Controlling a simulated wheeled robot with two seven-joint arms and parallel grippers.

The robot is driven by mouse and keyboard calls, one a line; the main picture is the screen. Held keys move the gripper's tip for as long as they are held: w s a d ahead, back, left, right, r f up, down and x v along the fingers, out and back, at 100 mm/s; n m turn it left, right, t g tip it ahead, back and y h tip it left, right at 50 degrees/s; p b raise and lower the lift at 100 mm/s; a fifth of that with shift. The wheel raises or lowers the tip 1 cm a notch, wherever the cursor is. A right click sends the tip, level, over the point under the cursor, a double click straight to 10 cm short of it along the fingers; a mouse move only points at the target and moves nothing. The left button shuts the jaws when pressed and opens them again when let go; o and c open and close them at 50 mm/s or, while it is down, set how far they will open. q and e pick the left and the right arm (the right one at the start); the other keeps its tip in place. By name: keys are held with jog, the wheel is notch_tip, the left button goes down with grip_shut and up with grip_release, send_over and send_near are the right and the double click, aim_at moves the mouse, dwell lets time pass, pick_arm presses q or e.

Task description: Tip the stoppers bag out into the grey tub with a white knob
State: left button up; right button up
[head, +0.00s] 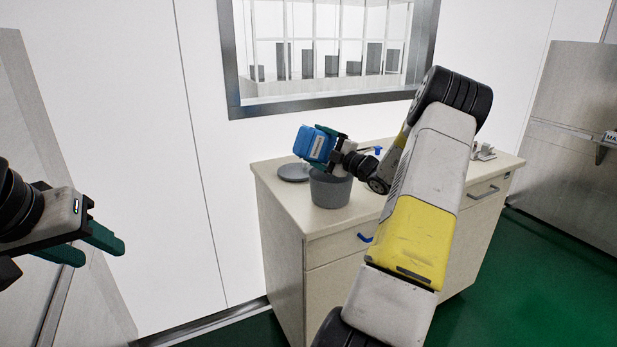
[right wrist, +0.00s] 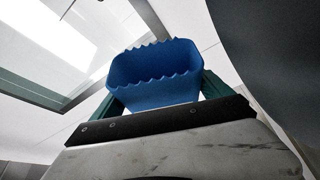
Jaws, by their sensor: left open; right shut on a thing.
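The blue stoppers bag (head: 313,144), with a pale label, is tilted above the grey tub (head: 330,190) on the cabinet top. My right gripper (head: 334,147) is shut on the bag. In the right wrist view, the bag (right wrist: 155,80) shows a jagged open rim between the green fingers; no stoppers show. The tub's inside is mostly hidden. A grey round lid (head: 292,173) lies on the cabinet top left of the tub; I cannot make out a white knob. My left gripper (head: 92,247) is open and empty, far left of the cabinet.
The beige cabinet (head: 335,224) stands against the white wall under a framed window (head: 330,60). A small blue item (head: 378,149) is behind my right arm, and a small metallic item (head: 484,152) is at the right end. The cabinet top's front left is clear.

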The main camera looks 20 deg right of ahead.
jog(key=shift+d+r+m, duration=0.1)
jog(key=shift+d+m, duration=0.05)
jog(key=shift+m, duration=0.25)
jog(key=shift+d+r+m+t, duration=0.5)
jog(key=shift+r+m, duration=0.3)
jog(key=shift+m, duration=0.1)
dwell(0.5)
jog(key=shift+d+m+t, duration=0.3)
jog(key=shift+m, duration=0.4)
jog(key=shift+r, duration=0.1)
notch_tip(320, 180, up, 2)
jog(key=shift+r+b, duration=0.25)
jog(key=shift+b, duration=0.5)
notch_tip(320, 180, down, 3)
jog(key=shift+w+r, duration=0.1)
jog(key=shift+r, duration=0.1)
